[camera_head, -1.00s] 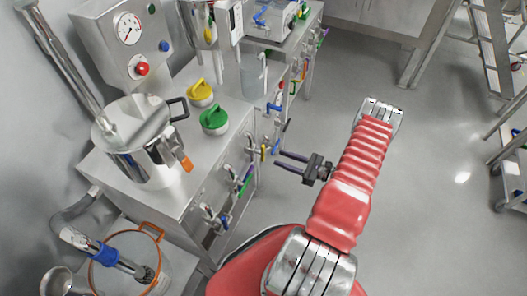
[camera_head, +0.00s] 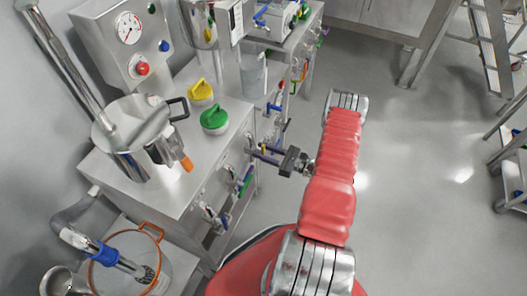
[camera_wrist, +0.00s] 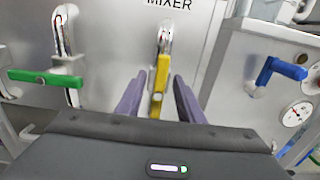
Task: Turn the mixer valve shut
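The mixer valve has a yellow lever handle (camera_wrist: 161,75) on a metal pipe, under a label reading MIXER (camera_wrist: 168,3) in the wrist view. The lever stands roughly upright, in line with the pipe above it. My gripper (camera_wrist: 159,84) is open, with one purple finger on each side of the yellow lever. I see a gap on both sides, so the fingers are not closed on it. In the head view my gripper (camera_head: 254,153) reaches the bench's front panel, and its fingers largely hide the yellow lever.
A green lever (camera_wrist: 45,78) lies crosswise to the left of the mixer valve. A blue lever (camera_wrist: 282,70) and a gauge (camera_wrist: 297,113) are on the right.

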